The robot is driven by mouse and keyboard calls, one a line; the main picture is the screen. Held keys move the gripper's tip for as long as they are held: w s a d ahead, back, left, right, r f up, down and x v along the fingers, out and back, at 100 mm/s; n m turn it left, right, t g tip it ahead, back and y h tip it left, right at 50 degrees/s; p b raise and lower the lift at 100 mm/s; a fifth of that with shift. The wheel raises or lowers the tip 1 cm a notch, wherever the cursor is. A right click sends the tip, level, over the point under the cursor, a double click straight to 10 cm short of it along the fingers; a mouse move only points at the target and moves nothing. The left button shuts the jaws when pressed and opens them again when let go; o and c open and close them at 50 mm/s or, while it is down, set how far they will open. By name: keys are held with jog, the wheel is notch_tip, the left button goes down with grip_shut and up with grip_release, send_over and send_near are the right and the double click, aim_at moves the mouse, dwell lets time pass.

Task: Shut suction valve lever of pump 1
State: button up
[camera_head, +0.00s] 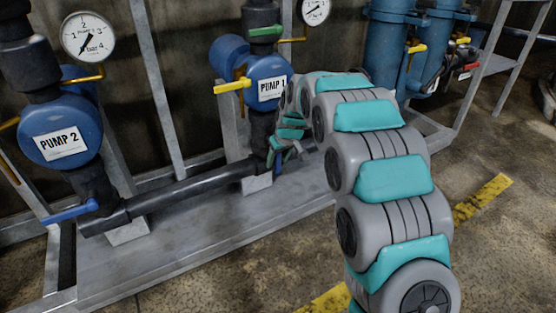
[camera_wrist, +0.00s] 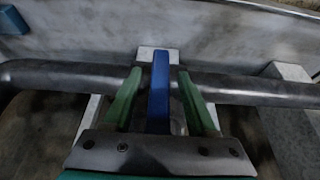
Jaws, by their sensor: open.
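Pump 1 (camera_head: 268,88) is a blue pump with a white label, at the upper middle of the head view. Its blue suction valve lever (camera_wrist: 160,92) stands between the two green fingers of my gripper (camera_wrist: 159,76) in the wrist view. The fingers are open, with a gap on each side of the lever. In the head view my gripper (camera_head: 284,152) is low beside the pipe under pump 1. There the arm and gripper hide most of the lever.
Pump 2 (camera_head: 60,132) is at the left, with its own blue lever (camera_head: 70,213). A dark pipe (camera_head: 185,190) runs along the metal skid (camera_head: 215,210). A yellow lever (camera_head: 232,86) and a green lever (camera_head: 266,31) are on pump 1's piping. Floor is open at right.

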jog(key=shift+c, duration=0.3)
grip_shut()
dwell(1.1)
